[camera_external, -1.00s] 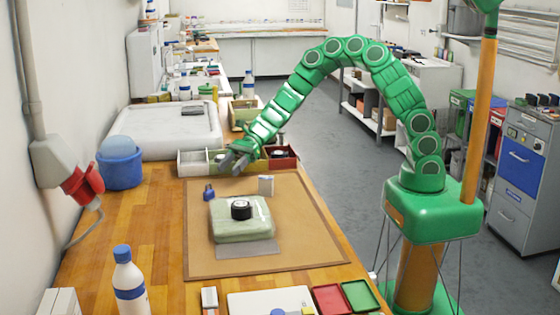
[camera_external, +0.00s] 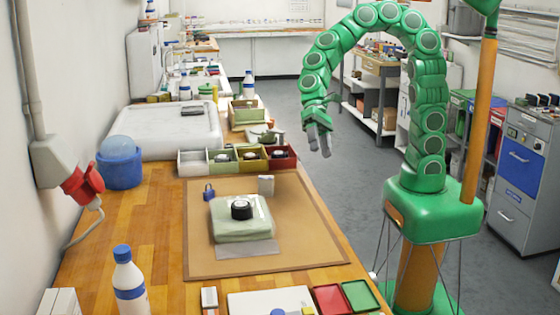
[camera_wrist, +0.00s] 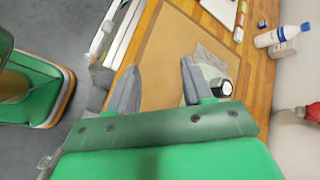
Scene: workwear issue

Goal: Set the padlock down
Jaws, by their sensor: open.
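The small blue padlock (camera_external: 208,192) sits near the far left corner of the brown mat (camera_external: 300,235), apart from the folded pale green garment (camera_external: 228,228). My gripper (camera_external: 320,150) is open and empty, raised beyond the bench's right edge, well to the right of the padlock. In the wrist view my open gripper (camera_wrist: 160,68) has nothing between its fingers. I do not see the padlock in that view.
A black-and-white roll (camera_external: 242,208) lies on the garment. A small pale block (camera_external: 266,184) stands at the mat's far edge. Behind the mat is a row of compartment boxes (camera_external: 192,168). A blue tub (camera_external: 120,168) stands left. The mat's right side is clear.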

